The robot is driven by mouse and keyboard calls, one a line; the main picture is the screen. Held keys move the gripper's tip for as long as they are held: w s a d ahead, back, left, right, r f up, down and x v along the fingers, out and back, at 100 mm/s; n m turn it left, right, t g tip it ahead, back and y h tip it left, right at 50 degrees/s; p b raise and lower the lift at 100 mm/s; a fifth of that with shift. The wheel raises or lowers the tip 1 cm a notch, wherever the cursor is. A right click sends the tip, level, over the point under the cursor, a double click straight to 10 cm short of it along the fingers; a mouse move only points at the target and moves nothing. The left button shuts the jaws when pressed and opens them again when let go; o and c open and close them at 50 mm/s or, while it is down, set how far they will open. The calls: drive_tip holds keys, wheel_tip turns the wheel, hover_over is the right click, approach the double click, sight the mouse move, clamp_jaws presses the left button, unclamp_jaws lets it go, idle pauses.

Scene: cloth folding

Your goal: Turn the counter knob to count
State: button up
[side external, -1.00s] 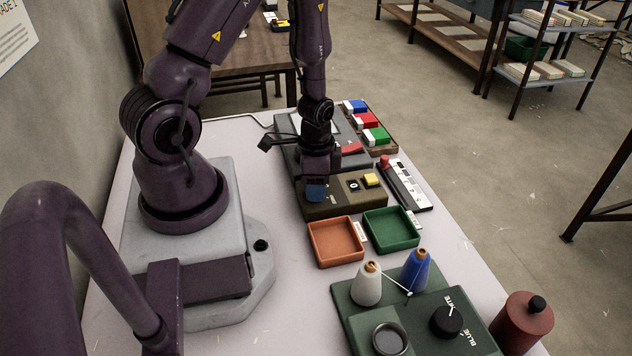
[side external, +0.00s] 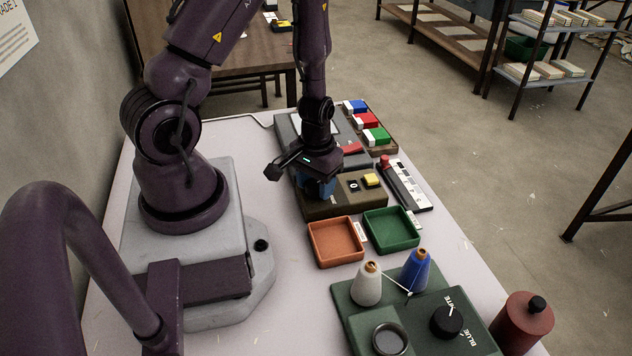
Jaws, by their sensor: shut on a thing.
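The counter box (side external: 335,206) is a dark olive-brown block in the middle of the table. It has a small dark display (side external: 353,186) and a yellow button (side external: 372,180) on top. A blue knob (side external: 318,187) sits at the box's left part, partly hidden under my gripper. My gripper (side external: 317,180) points down over the box and is shut on the blue knob. The fingertips are mostly hidden, and the digit on the display is too small to read surely.
An orange tray (side external: 315,262) and a green tray (side external: 370,245) stand in front of the box. A strip with a red knob (side external: 385,161) lies to the right. Colored blocks (side external: 377,135) sit behind. A green base with cones (side external: 340,300) and a dark red bottle (side external: 521,325) are at front right.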

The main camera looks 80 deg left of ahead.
sight(316, 183)
drive_tip(key=shift+n, duration=1.9)
drive_tip(key=o, duration=0.9)
drive_tip(key=shift+o, duration=0.2)
drive_tip(key=shift+r, duration=0.1)
wheel_tip(316, 183, up, 13)
